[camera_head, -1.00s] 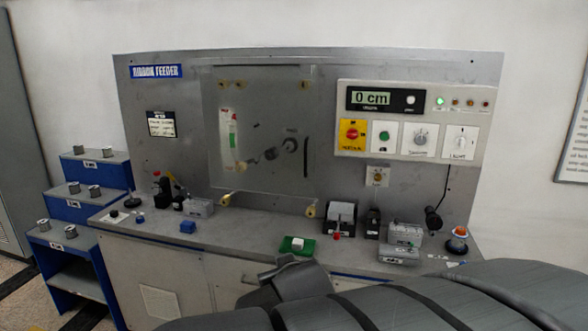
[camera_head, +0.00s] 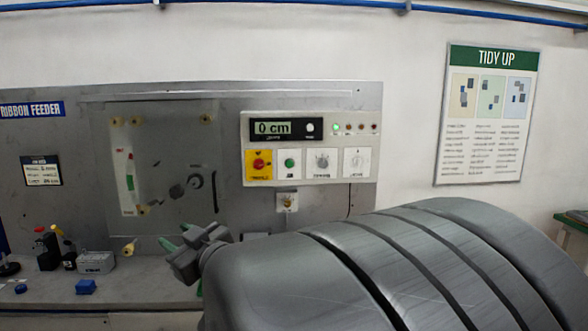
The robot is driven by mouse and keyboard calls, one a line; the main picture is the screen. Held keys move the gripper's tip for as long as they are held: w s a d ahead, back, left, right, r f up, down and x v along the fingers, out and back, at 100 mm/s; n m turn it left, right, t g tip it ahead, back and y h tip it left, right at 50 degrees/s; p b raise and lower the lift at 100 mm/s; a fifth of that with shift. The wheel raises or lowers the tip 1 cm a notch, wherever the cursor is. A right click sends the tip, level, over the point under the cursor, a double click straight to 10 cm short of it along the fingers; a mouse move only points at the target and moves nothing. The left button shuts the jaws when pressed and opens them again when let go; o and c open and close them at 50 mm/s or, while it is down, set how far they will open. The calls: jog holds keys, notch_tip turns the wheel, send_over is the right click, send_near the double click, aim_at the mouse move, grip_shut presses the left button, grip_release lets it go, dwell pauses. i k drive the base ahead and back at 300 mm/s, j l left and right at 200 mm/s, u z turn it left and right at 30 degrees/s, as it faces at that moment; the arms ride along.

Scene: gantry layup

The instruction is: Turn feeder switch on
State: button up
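The feeder control panel (camera_head: 312,146) is on the upright grey board, with a display reading 0 cm. Below the display are a red knob on a yellow plate (camera_head: 259,163), a green button (camera_head: 290,163), a grey dial (camera_head: 322,162) and a small white switch (camera_head: 357,162). Their labels are too small to read, so I cannot tell which is the feeder switch. One green light (camera_head: 336,128) is lit. My gripper (camera_head: 179,237) is below and left of the panel, apart from it. Its two green-tipped fingers look spread and empty.
A small plate with a brass-coloured knob (camera_head: 288,201) sits under the panel. Bottles, a grey block (camera_head: 97,262) and a blue block (camera_head: 86,287) stand on the bench. My arm hides the bench's right side.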

aim_at(258, 164)
jog(key=i+j+z, duration=0.15)
jog(key=z, duration=0.35)
jog(key=i+j+z, duration=0.1)
jog(key=z, duration=0.4)
jog(key=j+z, duration=0.3)
jog(key=z, duration=0.2)
jog(key=i+j, duration=0.1)
jog(key=j, duration=0.85)
jog(key=i+j, duration=0.15)
jog(key=j, duration=0.3)
